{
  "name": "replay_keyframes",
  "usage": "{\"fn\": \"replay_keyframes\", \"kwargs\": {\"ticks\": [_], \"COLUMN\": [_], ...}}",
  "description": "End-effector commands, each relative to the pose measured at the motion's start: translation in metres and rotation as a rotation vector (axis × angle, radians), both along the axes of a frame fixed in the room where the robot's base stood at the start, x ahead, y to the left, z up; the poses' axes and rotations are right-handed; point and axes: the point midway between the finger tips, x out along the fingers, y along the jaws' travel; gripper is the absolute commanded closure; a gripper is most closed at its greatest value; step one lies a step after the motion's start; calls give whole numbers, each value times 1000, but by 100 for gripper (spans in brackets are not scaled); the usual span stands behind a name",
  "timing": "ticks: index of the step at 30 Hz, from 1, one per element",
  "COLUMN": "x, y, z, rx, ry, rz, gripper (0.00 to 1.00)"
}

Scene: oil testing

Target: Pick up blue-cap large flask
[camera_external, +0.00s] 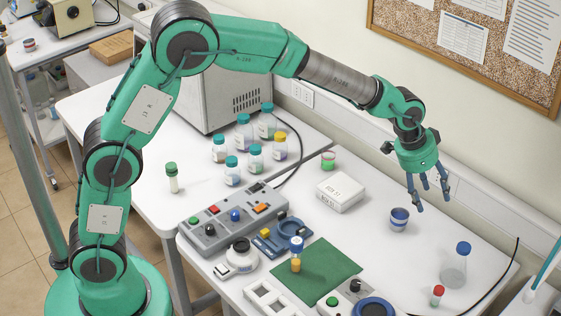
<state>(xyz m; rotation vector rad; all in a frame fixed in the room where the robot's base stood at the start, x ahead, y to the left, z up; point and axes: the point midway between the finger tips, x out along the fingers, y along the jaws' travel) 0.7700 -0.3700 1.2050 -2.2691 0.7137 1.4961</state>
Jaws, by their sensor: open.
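The large flask (453,274) is clear with a wide base and a blue cap (463,248). It stands upright near the right end of the white table. My gripper (430,199) is open and empty, pointing down above the table. In the picture it is up and to the left of the flask, apart from it. A smaller vial with a blue cap and yellow contents (296,256) stands at the green mat.
A red-capped vial (437,296) stands close to the flask's left. A blue-rimmed cup (398,219) is below my gripper. A white box (340,193), control panel (233,218) and green mat (332,262) lie further left. A black cable (504,270) runs at right.

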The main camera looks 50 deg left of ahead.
Motion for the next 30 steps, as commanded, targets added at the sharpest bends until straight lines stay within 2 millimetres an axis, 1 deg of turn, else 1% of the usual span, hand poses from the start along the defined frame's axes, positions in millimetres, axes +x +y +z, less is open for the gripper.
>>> {"fn": "replay_keyframes", "kwargs": {"ticks": [1,6,9,12,15,26,30], "x": [5,19,24,27,27,28,29], "y": [-15,-53,-68,-77,-80,-80,-82], "z": [-8,-34,-45,-52,-56,-57,-62], "rx": [3,6,7,8,8,8,9], "ry": [5,9,10,9,10,10,11], "rz": [-17,-57,-73,-83,-88,-88,-88], "gripper": [45,45,45,45,45,45,45]}}
